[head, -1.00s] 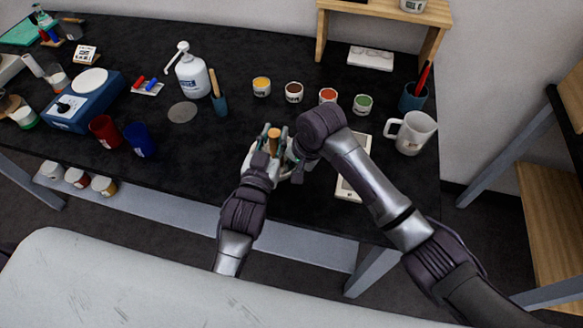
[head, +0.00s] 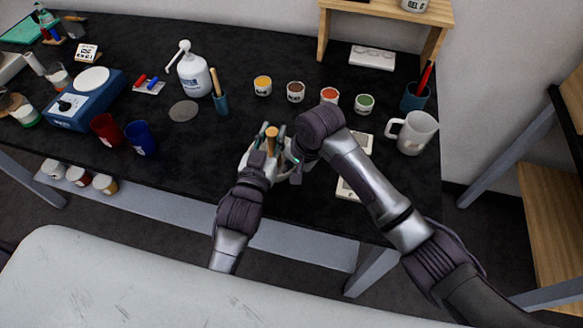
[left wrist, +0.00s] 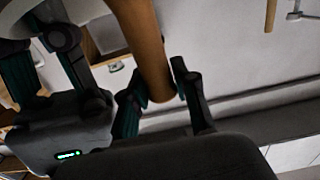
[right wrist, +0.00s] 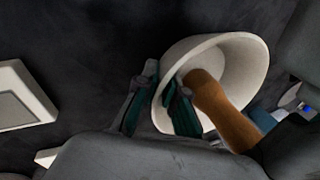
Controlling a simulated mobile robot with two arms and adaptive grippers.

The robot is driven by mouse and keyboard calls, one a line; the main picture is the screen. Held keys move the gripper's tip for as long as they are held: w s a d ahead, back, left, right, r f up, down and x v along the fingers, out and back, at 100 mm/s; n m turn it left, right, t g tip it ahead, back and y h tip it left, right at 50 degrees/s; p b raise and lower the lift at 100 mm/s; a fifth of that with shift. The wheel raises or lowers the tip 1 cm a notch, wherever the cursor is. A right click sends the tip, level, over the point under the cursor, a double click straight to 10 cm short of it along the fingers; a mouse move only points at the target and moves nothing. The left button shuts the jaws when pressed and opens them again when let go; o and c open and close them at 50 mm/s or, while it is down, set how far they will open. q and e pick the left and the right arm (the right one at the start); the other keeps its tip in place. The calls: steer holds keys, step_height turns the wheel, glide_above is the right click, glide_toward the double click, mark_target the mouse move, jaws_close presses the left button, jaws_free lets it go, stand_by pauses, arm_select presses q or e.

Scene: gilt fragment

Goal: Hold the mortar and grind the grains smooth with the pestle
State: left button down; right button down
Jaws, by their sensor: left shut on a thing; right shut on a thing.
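The mortar (right wrist: 243,68) is a pale cream bowl, best seen in the right wrist view. My right gripper (right wrist: 160,82) is shut on its rim, one finger on each side of the wall. The wooden pestle (head: 271,143) stands roughly upright in the head view; its lower end is inside the mortar in the right wrist view (right wrist: 222,112). My left gripper (left wrist: 157,88) is shut around the pestle shaft. In the head view both grippers largely cover the mortar. I cannot make out the grains.
Several small paint pots (head: 295,92) stand behind the grippers. A blue cup (head: 140,138), a red cup (head: 105,130) and a scale (head: 82,103) are left. A pale framed panel (head: 349,187) lies beside my right arm.

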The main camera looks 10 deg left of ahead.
arm_select(q)
steer(key=shift+s+d+f, duration=0.1)
steer(key=shift+s+d, duration=0.05)
steer(key=shift+s, duration=0.35)
arm_select(e)
steer(key=shift+w, duration=0.1)
arm_select(q)
steer(key=shift+w, duration=0.15)
